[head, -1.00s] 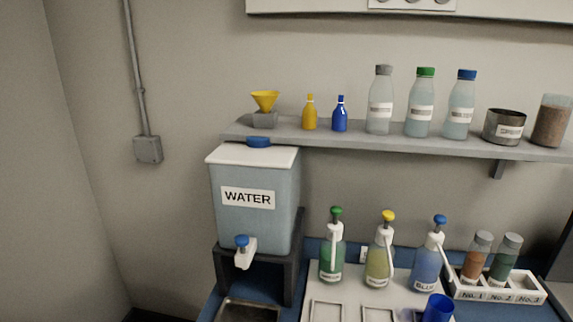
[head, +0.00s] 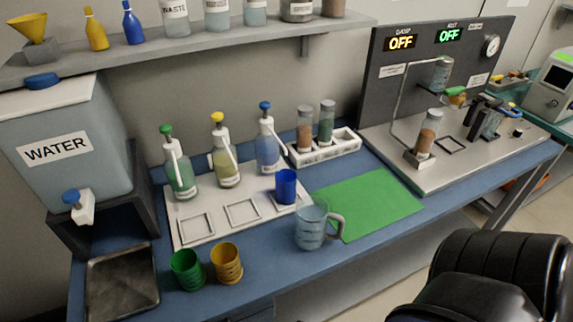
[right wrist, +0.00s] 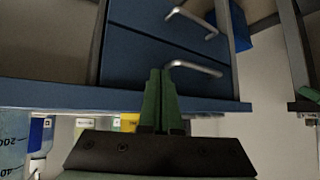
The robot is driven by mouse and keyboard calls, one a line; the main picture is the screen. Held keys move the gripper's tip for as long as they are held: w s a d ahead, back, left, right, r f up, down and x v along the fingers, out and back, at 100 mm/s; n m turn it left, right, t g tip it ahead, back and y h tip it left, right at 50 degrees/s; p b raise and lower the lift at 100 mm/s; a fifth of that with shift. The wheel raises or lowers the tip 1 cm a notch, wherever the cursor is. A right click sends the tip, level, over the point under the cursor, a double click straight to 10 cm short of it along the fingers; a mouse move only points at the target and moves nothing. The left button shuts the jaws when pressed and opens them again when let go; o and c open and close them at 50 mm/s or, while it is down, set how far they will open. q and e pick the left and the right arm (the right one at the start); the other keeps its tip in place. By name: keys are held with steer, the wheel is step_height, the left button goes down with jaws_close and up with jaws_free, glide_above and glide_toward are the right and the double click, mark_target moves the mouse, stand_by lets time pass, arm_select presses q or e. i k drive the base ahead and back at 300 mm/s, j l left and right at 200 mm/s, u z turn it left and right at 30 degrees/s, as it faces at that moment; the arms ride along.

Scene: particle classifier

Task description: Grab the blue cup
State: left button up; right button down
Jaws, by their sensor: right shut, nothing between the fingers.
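The blue cup (head: 286,186) stands upright on the right part of a white tray (head: 190,237), in front of the blue-topped pump bottle (head: 267,145). A clear measuring jug (head: 311,232) with a handle stands just in front of the cup, to its right. My right gripper (right wrist: 162,75) shows in the right wrist view with its green fingers together and nothing between them, against blue drawer fronts. It is apart from the cup, and its fingers are not visible in the head view. My left gripper is in neither view.
A green cup (head: 187,270) and a yellow cup (head: 227,263) stand at the bench's front edge. A green mat (head: 368,204) lies bare right of the jug. A rack (head: 345,146) with two tubes stands behind it. A metal drawer handle (right wrist: 195,68) is close to my right fingers.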

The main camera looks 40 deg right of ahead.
mark_target(285, 179)
steer(key=z, duration=1.3)
steer(key=i+l, duration=0.1)
steer(key=l, duration=0.85)
steer(key=i+l+u, duration=0.2)
steer(key=l, duration=0.2)
steer(key=l+u, duration=0.25)
steer(key=k+l, duration=0.05)
steer(key=l, duration=0.05)
